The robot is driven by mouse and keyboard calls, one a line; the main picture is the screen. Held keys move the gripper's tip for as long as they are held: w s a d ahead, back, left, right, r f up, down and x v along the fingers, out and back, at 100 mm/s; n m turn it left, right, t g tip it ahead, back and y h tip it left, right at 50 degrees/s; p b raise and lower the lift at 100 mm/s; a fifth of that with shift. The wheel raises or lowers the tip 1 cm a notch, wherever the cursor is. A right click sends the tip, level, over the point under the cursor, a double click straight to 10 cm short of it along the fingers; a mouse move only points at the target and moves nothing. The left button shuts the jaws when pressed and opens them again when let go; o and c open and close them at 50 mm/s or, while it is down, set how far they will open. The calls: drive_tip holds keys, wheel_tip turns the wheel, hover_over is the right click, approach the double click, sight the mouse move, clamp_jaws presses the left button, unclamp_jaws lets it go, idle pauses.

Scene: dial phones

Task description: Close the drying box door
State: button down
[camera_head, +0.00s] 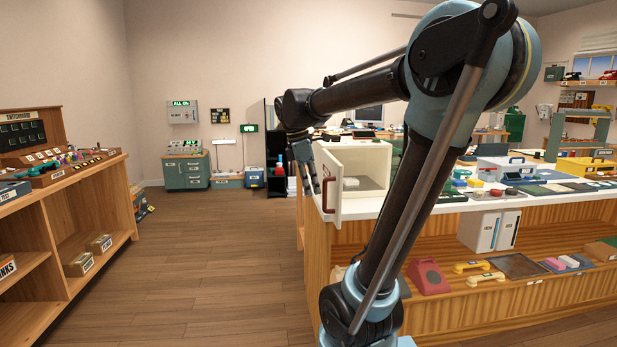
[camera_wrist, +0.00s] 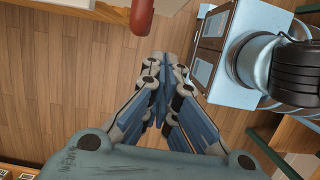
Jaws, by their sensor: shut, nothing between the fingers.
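The drying box (camera_head: 361,165) is a cream box with an open front, standing on the left end of the white counter. Its door (camera_head: 332,186) stands open, swung out toward me at the counter's edge, with a dark red handle (camera_head: 328,187) on it. A red rounded piece, perhaps that handle, shows at the top of the wrist view (camera_wrist: 141,14). My gripper (camera_head: 312,188) hangs just left of the door, pointing down. In the wrist view its fingers (camera_wrist: 163,62) are together and empty. I cannot tell whether it touches the door.
The wooden counter (camera_head: 480,240) carries trays and boxes to the right, with a red phone (camera_head: 428,276) on its lower shelf. A wooden shelf unit (camera_head: 90,215) stands at the left. The floor (camera_head: 210,260) between them is clear.

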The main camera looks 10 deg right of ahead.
sight(326, 193)
drive_tip(key=shift+d+f, duration=0.4)
drive_tip(key=shift+d, duration=0.35)
drive_tip(key=shift+d+f, duration=0.4)
drive_tip(key=shift+d, duration=0.4)
drive_tip(key=shift+d+f, duration=0.4)
drive_tip(key=shift+d, duration=0.35)
